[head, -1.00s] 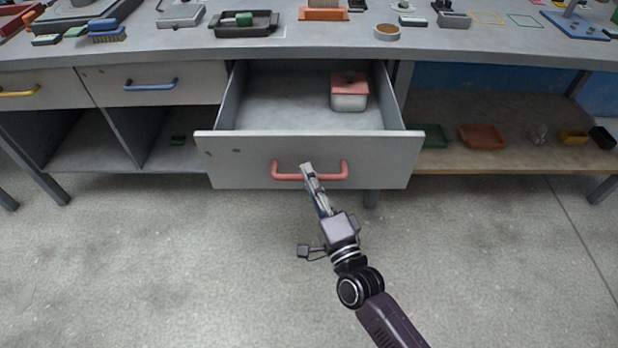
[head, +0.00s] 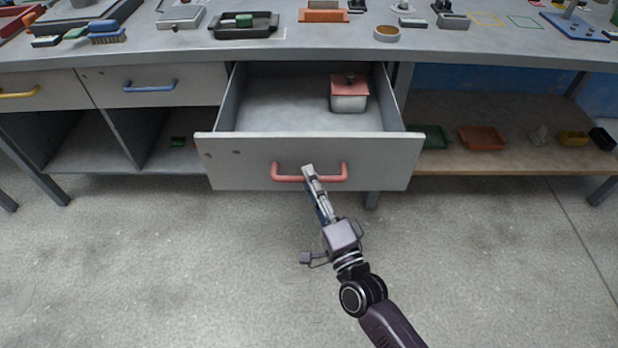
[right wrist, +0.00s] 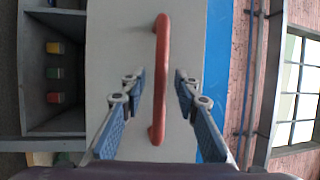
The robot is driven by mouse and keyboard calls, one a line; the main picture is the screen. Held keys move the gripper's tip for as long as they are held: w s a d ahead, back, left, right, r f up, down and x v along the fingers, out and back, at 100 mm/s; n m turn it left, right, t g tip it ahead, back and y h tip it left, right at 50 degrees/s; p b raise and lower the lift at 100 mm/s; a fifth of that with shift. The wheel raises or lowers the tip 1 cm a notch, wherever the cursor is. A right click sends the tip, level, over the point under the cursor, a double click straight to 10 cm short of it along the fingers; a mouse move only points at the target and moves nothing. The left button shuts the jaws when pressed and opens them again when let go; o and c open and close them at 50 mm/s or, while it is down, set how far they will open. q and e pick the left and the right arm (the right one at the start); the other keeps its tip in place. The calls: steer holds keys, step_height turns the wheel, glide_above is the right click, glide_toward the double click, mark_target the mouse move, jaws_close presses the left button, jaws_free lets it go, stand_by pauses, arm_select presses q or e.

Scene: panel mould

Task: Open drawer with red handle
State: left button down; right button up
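The drawer (head: 370,163) with the red handle (head: 340,172) is pulled well out of the bench, and its inside is in view. My right gripper (head: 309,171) is at the handle in the head view. In the right wrist view, its two fingers (right wrist: 160,82) are apart, one on each side of the red handle (right wrist: 160,50). A gap shows between each finger and the bar, so the gripper is open and not clamped on it. How deep the bar lies between the fingers is hard to tell. My left gripper is not in view.
A pink-lidded container (head: 349,95) stands in the drawer at the back right. Drawers with a blue handle (head: 150,86) and a yellow handle (head: 18,93) are shut at left. A shelf (head: 500,168) with several trays is at right. The floor in front is clear.

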steer(key=v, duration=1.1)
